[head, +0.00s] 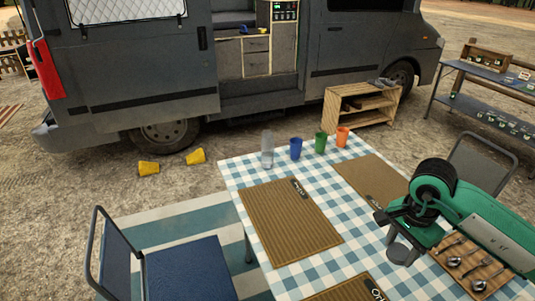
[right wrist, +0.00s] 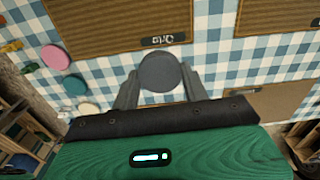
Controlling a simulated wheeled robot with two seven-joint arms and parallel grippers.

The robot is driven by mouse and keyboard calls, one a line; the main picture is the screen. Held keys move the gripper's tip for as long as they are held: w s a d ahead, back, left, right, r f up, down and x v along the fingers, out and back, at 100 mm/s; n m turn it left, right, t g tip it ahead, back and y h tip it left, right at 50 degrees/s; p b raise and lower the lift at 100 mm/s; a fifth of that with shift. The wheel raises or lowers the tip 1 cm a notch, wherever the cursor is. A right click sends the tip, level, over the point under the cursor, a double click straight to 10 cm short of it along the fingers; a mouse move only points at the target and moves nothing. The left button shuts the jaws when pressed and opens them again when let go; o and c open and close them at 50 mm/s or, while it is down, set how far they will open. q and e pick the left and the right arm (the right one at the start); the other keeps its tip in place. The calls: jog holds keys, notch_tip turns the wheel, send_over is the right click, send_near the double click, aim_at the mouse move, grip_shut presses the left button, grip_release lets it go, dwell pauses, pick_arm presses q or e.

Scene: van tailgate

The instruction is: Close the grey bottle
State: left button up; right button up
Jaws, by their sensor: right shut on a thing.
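The grey bottle (head: 267,149) stands upright near the far left corner of the checked table, tall and translucent; its top looks open, though it is small in the head view. My right gripper (head: 402,252) is over the right part of the table, far from the bottle. In the right wrist view it is shut on a round dark grey lid (right wrist: 160,71), held flat between the two fingers. My left gripper is not in view.
Blue (head: 296,149), green (head: 321,143) and orange (head: 342,137) cups stand right of the bottle. Brown placemats (head: 290,220) cover much of the table (head: 228,170). Pink (right wrist: 55,57), teal (right wrist: 75,86) and white (right wrist: 89,110) lids lie at left in the wrist view. A spoon board (head: 470,262) lies at right.

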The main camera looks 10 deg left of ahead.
jog(key=s+n, duration=0.1)
jog(key=n, duration=0.1)
jog(key=s+a+r+n+p, duration=0.1)
jog(key=n, duration=0.2)
jog(key=s+n, duration=0.1)
jog(key=n, duration=0.2)
jog(key=shift+s+a+r, duration=0.15)
jog(key=shift+s+r, duration=0.05)
jog(key=shift+s, duration=0.1)
jog(key=shift+s+a+r+n, duration=0.1)
jog(key=shift+s+n, duration=0.2)
jog(key=shift+n, duration=0.3)
jog(key=shift+s+a+r+n+p, duration=0.1)
jog(key=shift+s+n+p, duration=0.3)
jog(key=shift+n, duration=0.6)
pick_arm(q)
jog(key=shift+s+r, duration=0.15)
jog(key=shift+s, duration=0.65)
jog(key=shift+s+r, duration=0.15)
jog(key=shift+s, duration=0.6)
pick_arm(e)
jog(key=shift+s, duration=0.1)
